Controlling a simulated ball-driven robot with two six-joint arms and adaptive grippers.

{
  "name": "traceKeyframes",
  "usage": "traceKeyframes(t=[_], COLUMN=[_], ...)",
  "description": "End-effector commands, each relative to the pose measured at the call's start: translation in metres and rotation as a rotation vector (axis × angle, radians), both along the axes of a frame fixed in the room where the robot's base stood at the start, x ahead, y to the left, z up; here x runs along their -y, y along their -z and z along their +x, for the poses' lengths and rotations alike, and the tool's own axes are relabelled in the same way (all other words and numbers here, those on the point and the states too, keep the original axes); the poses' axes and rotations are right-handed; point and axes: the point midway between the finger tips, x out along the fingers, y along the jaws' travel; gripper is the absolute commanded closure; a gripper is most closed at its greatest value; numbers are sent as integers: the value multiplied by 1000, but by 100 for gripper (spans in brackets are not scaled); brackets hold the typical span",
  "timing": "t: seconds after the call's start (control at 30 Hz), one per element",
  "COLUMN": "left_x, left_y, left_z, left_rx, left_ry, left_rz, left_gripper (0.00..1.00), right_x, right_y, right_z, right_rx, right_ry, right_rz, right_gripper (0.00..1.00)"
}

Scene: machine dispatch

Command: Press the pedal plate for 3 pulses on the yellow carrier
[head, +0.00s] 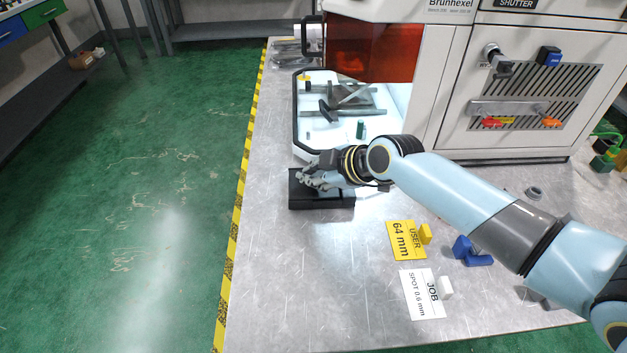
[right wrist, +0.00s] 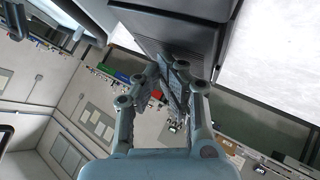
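The black pedal plate (head: 322,203) lies flat on the metal bench, just in front of the machine's open bay. My right gripper (head: 312,179) is over its far left part, low and close to it; I cannot tell whether it touches. In the right wrist view, the fingers of my right gripper (right wrist: 175,82) are together with nothing seen between them, beside a large dark body (right wrist: 180,35), likely the pedal. A small yellow block (head: 425,234) stands by the yellow "USER 64 mm" card (head: 405,240); I cannot tell if it is the carrier. My left gripper is out of view.
The lit machine bay (head: 345,110) with an orange shutter window (head: 372,50) is behind the pedal. Blue blocks (head: 470,250) and a white "JOB" card (head: 422,294) lie at front right. The bench's left edge has yellow-black tape (head: 236,215); bare metal lies inside it.

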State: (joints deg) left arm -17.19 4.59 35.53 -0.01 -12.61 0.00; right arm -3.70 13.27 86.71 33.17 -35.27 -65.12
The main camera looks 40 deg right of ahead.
Motion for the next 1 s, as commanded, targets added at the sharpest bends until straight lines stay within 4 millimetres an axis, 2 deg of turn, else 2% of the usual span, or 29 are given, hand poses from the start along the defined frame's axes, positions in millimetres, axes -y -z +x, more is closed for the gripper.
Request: traceKeyframes(t=[0.43, 0.8, 1.0], left_x=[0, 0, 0], left_y=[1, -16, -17], left_z=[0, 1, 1], left_rx=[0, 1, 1], left_ry=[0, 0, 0], left_rz=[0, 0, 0], left_gripper=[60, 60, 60], right_x=[0, 3, 3], right_y=[4, -17, -19], right_z=[-2, -3, -3], right_rx=[-9, -6, -4], right_ry=[0, 1, 0], right_rz=[-1, -1, 0], right_gripper=[100, 100, 100])
